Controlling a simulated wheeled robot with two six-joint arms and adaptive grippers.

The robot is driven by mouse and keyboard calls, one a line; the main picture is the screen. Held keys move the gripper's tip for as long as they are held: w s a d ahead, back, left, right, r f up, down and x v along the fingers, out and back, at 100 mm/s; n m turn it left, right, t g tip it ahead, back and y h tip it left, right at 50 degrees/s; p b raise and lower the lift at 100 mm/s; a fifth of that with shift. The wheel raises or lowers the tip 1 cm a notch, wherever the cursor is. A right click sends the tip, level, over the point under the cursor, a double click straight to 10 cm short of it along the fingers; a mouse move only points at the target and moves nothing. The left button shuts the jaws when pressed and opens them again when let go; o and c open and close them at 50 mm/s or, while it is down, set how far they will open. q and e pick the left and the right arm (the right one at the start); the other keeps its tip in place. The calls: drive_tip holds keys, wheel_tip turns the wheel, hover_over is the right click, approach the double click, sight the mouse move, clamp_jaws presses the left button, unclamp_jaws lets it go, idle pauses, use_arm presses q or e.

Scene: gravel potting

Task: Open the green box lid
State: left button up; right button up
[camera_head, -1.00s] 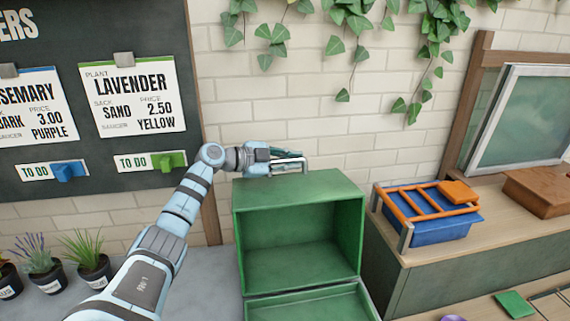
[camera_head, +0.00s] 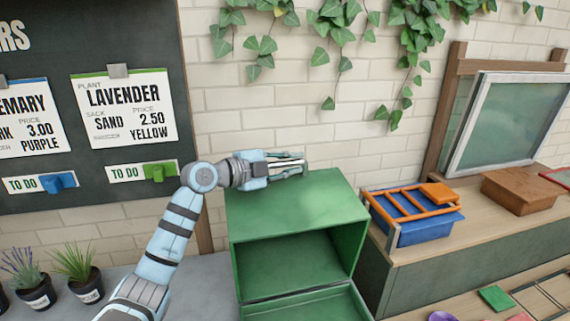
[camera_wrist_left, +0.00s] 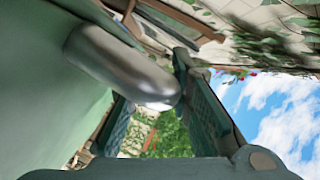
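The green box (camera_head: 238,272) stands on the grey counter, its front side open onto an empty-looking interior. Its flat green top (camera_head: 300,205) is in full view, and a green panel (camera_head: 305,303) lies low before the opening. My left gripper (camera_head: 290,166) is above the back edge of the top, at a silver handle bar. In the left wrist view the rounded bar (camera_wrist_left: 120,68) crosses in front of my left gripper's fingers (camera_wrist_left: 160,110), which stand apart with a gap. Whether they touch the bar cannot be told. My right gripper is not in view.
A blue bin (camera_head: 430,229) with an orange rack (camera_head: 410,205) stands on the wooden shelf to the right, beside a brown box (camera_head: 520,190). Potted plants (camera_head: 75,272) stand at the left. The brick wall (camera_head: 250,110) is close behind the gripper.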

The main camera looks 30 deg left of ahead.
use_arm(q)
drive_tip(key=shift+o, duration=1)
drive_tip(key=shift+w+d, duration=0.1)
drive_tip(key=shift+s+a, duration=0.25)
drive_tip(key=r, duration=0.2)
hover_over(248, 196)
drive_tip(key=shift+w+f, duration=0.2)
drive_tip(key=shift+s+d+r, duration=0.1)
drive_tip(key=shift+s+r, duration=0.05)
drive_tip(key=shift+s, duration=0.05)
